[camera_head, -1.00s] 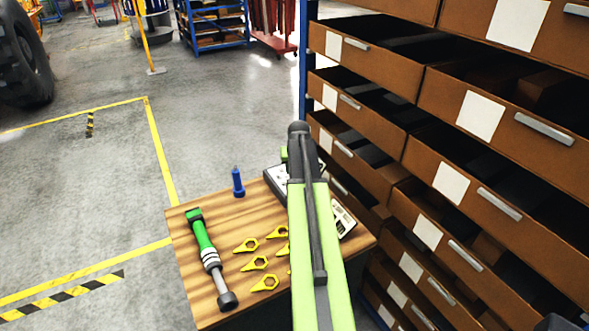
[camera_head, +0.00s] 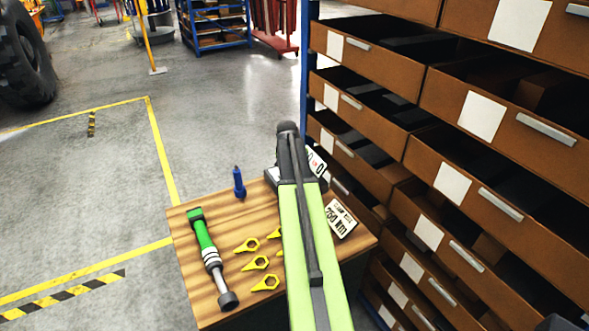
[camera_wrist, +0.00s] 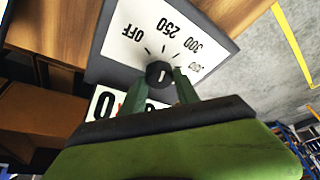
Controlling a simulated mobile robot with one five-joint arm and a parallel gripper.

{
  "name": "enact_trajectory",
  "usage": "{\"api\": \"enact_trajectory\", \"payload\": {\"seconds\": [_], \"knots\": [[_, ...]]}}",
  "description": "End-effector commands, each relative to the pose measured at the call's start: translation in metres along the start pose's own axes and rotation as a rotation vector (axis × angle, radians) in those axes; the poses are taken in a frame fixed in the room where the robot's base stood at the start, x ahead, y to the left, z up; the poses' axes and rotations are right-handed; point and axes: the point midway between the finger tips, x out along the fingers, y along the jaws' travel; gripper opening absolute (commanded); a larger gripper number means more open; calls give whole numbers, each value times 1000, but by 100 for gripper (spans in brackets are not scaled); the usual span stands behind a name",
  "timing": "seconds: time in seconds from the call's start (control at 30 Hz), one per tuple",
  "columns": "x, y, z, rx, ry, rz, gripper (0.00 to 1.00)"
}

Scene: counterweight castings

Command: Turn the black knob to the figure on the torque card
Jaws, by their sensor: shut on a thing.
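The black knob (camera_wrist: 160,72) sits on a white dial face (camera_wrist: 124,48) marked OFF, 250, 300 and a higher, blurred figure in the wrist view. My gripper (camera_wrist: 160,80) is shut on the knob, with a green finger on each side. A short pale mark shows on the knob, but I cannot tell which figure it points at. The torque card (camera_head: 341,219) lies at the table's right side in the head view; its small print seems to read 250 Nm. My arm hides the knob in the head view.
The tester box (camera_head: 272,177) stands on the wooden table (camera_head: 205,292), partly behind my arm. A digit display (camera_wrist: 103,104) is partly covered by my gripper. Drawers (camera_head: 470,190) stand close right.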

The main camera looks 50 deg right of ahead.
Motion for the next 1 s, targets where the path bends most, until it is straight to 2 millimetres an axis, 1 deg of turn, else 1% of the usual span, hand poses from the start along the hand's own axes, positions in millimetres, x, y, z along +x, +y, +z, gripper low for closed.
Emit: {"api": "enact_trajectory", "payload": {"seconds": [0.2, 0.23, 0.4, 0.67, 0.77, 0.87, 0.97, 1.0], "knots": [[0, -2, 1, -1, -2, -4, 0], [0, -2, 1, -1, -2, -4, 38], [0, -1, 0, -1, -1, -3, 59], [0, 0, 0, -1, -1, -2, 59], [-4, 0, 0, -1, 0, -2, 59], [-14, 0, -1, -1, 0, -1, 59], [-30, 0, -2, -1, 0, -1, 59], [-39, 0, -2, -1, 0, -1, 59]]}}
